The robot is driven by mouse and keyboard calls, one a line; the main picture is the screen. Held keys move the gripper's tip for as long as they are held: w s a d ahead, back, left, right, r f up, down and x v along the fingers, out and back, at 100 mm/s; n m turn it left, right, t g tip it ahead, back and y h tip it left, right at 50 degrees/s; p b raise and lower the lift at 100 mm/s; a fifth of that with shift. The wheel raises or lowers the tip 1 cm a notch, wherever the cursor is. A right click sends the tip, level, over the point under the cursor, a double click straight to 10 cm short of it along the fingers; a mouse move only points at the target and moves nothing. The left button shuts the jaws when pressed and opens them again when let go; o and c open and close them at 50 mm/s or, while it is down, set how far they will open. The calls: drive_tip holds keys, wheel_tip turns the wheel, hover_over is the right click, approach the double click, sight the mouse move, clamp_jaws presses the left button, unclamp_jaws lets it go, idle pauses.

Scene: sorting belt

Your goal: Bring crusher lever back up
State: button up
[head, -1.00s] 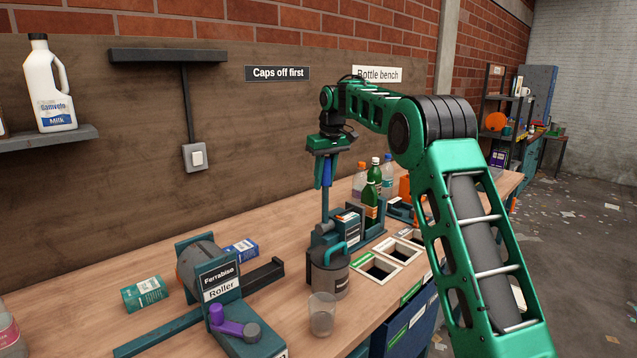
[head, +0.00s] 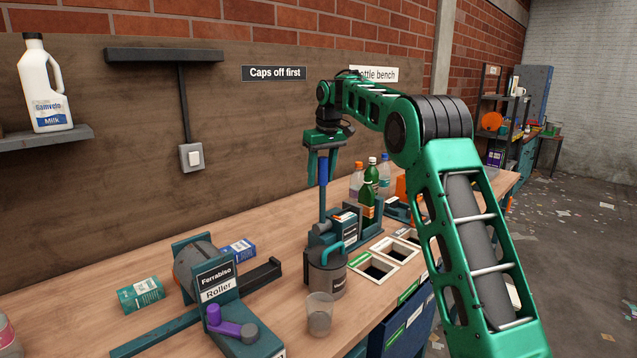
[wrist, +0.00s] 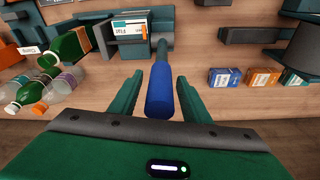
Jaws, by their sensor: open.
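The crusher lever (head: 323,203) stands upright from the crusher (head: 332,232) on the bench, a dark rod with a blue grip at its top. My gripper (head: 322,182) is above it, pointing down, with its fingers spread on either side of the blue grip. In the wrist view the blue grip (wrist: 160,95) lies between the two open fingers of my gripper (wrist: 158,75), with a gap showing on both sides. The crusher body shows beyond it at the top of the wrist view.
Bottles (head: 370,190) stand in a rack just right of the crusher. In front are a lidded grey canister (head: 326,275), a clear cup (head: 319,315) and square bench openings (head: 377,268). The roller machine (head: 215,285) and small cartons (head: 140,294) are at left.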

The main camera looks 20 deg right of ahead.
sight(325, 154)
drive_tip(key=v, duration=0.9)
drive_tip(key=shift+w, duration=0.2)
drive_tip(key=shift+s+r, duration=0.1)
drive_tip(key=shift+r, duration=0.05)
drive_tip(key=s+d+f+m, duration=0.2)
drive_tip(key=s+d, duration=0.1)
drive_tip(key=s, duration=0.6)
drive_tip(key=s+d+f+m+g, duration=0.15)
drive_tip(key=s+d, duration=0.25)
drive_tip(key=s, duration=0.6)
drive_tip(key=s+d+f+m, duration=0.2)
drive_tip(key=s+d, duration=0.1)
drive_tip(key=s, duration=0.6)
drive_tip(key=s+f+m, duration=0.1)
drive_tip(key=s+f, duration=0.4)
drive_tip(key=s, duration=0.4)
drive_tip(key=s+f+m, duration=0.1)
drive_tip(key=s+f, duration=0.4)
drive_tip(key=s, duration=0.5)
drive_tip(key=s+f+m, duration=0.2)
drive_tip(key=s+f, duration=0.4)
drive_tip(key=s, duration=0.4)
drive_tip(key=shift+s+d+g, duration=0.25)
drive_tip(key=shift+d+g, duration=0.1)
drive_tip(key=shift+g, duration=0.1)
